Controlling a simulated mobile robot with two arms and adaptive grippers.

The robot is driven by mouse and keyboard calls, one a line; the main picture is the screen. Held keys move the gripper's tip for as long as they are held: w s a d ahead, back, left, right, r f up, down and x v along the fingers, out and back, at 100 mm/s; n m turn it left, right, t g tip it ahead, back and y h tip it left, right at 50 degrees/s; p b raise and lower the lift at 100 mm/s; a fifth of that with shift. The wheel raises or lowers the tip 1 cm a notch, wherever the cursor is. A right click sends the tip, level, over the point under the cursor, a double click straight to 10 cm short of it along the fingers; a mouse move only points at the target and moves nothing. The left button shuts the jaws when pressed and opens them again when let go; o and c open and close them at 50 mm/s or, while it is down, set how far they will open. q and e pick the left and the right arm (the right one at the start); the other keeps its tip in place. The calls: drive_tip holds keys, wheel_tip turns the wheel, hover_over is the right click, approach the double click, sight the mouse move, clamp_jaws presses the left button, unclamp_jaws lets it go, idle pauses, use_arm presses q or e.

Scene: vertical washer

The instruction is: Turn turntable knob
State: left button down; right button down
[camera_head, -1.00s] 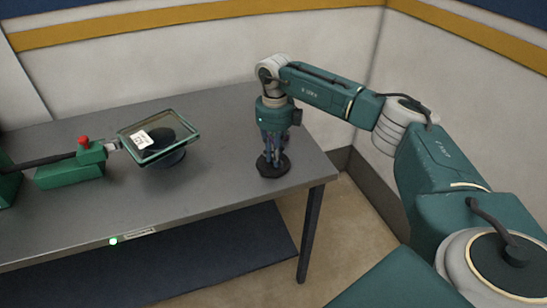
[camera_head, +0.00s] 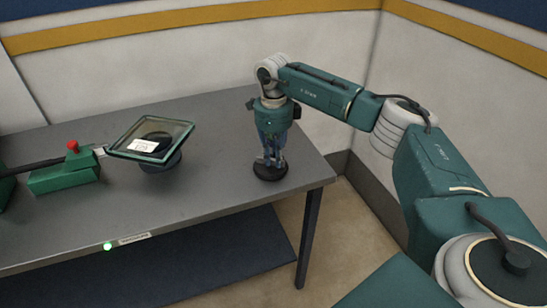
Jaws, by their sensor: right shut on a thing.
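The turntable knob (camera_head: 270,173) is a dark round piece on the grey table (camera_head: 215,195), near its right end. My right gripper (camera_head: 269,162) points straight down over it and is shut on its upper part. The fingers hide most of the knob's top; its dark round base shows below them. On the left, a square glass plate (camera_head: 125,149) with a white label (camera_head: 143,146) is tilted on a dark round stand (camera_head: 160,166). My left gripper does not show.
A green block (camera_head: 63,177) with a red button (camera_head: 73,146) stands left of the glass plate. The table between the plate and the knob is clear. A wall (camera_head: 215,60) rises behind the table, and a dark shelf (camera_head: 215,255) lies below.

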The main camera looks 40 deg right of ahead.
sight(274, 160)
drive_tip(key=shift+w+r, duration=0.1)
drive_tip(key=c, duration=1.7)
unclamp_jaws()
drive_tip(key=shift+o, duration=0.2)
wheel_tip(274, 160, up, 12)
